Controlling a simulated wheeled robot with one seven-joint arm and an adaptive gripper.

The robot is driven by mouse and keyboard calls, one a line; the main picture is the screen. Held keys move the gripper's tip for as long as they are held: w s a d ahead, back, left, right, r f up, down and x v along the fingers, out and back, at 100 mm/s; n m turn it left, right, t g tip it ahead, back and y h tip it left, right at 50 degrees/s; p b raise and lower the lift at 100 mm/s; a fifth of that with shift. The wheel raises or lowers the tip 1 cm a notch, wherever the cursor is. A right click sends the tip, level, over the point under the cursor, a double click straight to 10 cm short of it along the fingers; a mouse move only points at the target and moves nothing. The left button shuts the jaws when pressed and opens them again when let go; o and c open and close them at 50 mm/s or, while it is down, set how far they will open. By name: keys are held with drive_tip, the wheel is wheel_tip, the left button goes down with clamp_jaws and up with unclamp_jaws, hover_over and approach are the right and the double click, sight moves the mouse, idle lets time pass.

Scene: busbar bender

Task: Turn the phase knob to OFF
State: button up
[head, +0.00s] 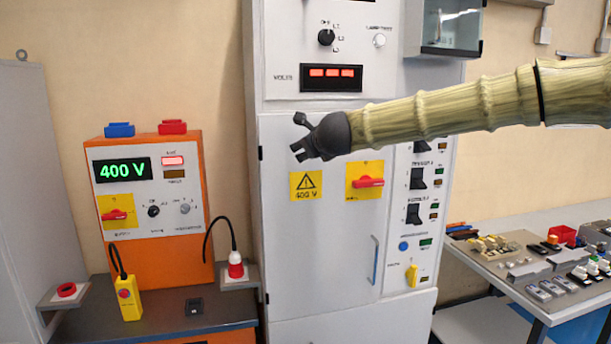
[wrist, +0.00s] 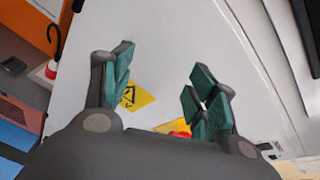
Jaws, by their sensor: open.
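The phase knob (head: 326,37) is a round black knob on the upper panel of the white cabinet (head: 285,200), with small position labels around its upper and right sides. Its pointer direction is too small to read surely. My gripper (head: 300,136) is open and empty in front of the cabinet door, well below the knob and slightly to its left. In the wrist view the two green-padded fingers (wrist: 162,72) stand apart with the door behind them. The knob is not in the wrist view.
A red-lit volts display (head: 331,77) lies below the knob. A red switch on a yellow plate (head: 368,182) and a yellow warning sign (head: 305,185) are on the door. An orange 400 V unit (head: 180,260) stands left. A table with small parts (head: 545,300) stands right.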

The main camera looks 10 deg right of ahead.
wheel_tip(320, 180, down, 8)
drive_tip(key=a+n, duration=0.1)
drive_tip(key=n, duration=0.1)
drive_tip(key=shift+s+a+g, duration=0.15)
drive_tip(key=shift+s+g, duration=0.05)
drive_tip(key=shift+g, duration=0.2)
